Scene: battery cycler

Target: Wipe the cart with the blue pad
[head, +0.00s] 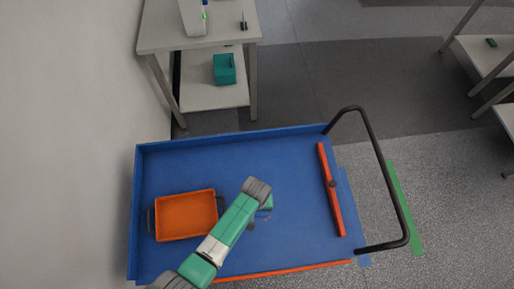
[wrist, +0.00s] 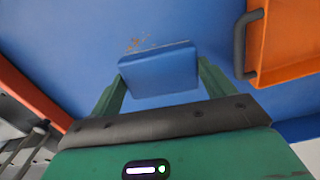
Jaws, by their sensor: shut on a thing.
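The cart (head: 300,185) is a blue flat-bed cart with a low rim and a black push handle (head: 378,165) on the right. My gripper (head: 265,207) is over the middle of the cart bed, mostly hidden by my arm in the head view. In the wrist view its green fingers (wrist: 160,82) are shut on the blue pad (wrist: 157,66), a flat block held between them. A brownish smudge (wrist: 140,43) shows on the bed just beyond the pad. I cannot tell whether the pad touches the bed.
An orange tray (head: 186,215) with dark handles sits on the left of the bed. An orange bar (head: 331,190) lies along the right end. A table (head: 200,42) with a teal box (head: 224,69) on its lower shelf stands behind. The bed's back middle is clear.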

